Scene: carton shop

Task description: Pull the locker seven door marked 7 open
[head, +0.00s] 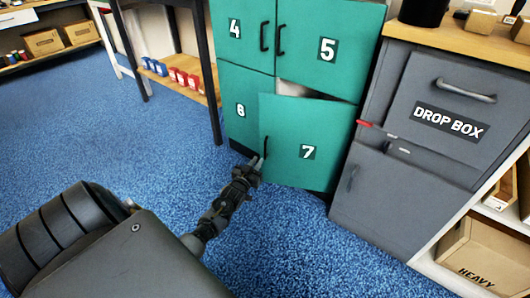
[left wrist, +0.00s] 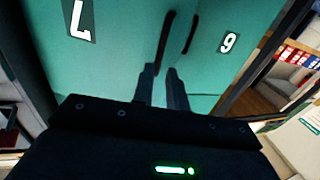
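The green locker seven door (head: 290,165), marked 7, stands slightly ajar. Its top edge is apart from the frame, with a gap above it, and its left edge overlaps door 6. Its dark upright handle (head: 266,147) is near that left edge. My left gripper (head: 259,163) is at the handle's lower end. In the left wrist view the picture is turned over, and the handle (left wrist: 165,40) runs down between my narrowly spaced fingers (left wrist: 163,76), which look closed on it. My right gripper is not in view.
Door 6 (head: 235,88) is beside door 7, with doors 4 and 5 above. A grey drop box cabinet (head: 385,200) stands close on the right. A table leg (head: 207,70) is to the left. Blue carpet (head: 300,240) in front of the lockers is clear.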

